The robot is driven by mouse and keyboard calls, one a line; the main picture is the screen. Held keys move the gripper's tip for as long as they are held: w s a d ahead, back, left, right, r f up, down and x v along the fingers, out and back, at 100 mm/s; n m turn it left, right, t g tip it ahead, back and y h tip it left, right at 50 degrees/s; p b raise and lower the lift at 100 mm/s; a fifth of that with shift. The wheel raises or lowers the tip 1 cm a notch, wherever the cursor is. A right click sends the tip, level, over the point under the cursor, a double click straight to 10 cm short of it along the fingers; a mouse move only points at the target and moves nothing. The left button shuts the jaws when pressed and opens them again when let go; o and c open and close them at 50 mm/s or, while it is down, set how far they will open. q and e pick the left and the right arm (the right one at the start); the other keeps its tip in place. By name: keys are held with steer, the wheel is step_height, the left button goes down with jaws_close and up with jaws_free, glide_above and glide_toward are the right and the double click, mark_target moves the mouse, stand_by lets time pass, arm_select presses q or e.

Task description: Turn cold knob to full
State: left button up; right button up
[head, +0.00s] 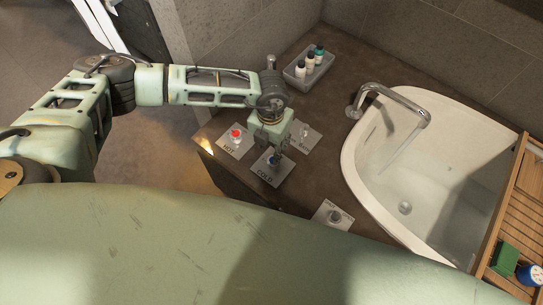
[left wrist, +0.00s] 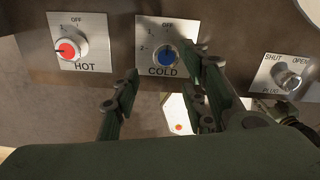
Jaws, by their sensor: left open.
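The cold knob (head: 272,161) is a blue-capped dial on a square plate marked COLD, on the dark vanity counter. It also shows in the left wrist view (left wrist: 168,55), with OFF and number marks around it. My left gripper (head: 275,150) is just above the cold plate in the head view. In the left wrist view my left gripper (left wrist: 165,88) is open, its fingers apart below and to the right of the knob, with nothing between them. Whether a finger touches the knob I cannot tell.
The red hot knob (head: 235,134) sits left of the cold one. The plug knob (left wrist: 287,79) is to the right in the wrist view. A bottle tray (head: 309,69) stands behind. A basin (head: 372,155) with a running faucet (head: 395,92) and a wooden rack (head: 517,211) are at right.

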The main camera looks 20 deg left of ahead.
mark_target(271, 159)
arm_select(q)
step_height(271, 159, down, 8)
steer(key=shift+r, duration=0.2)
steer(key=c, duration=1)
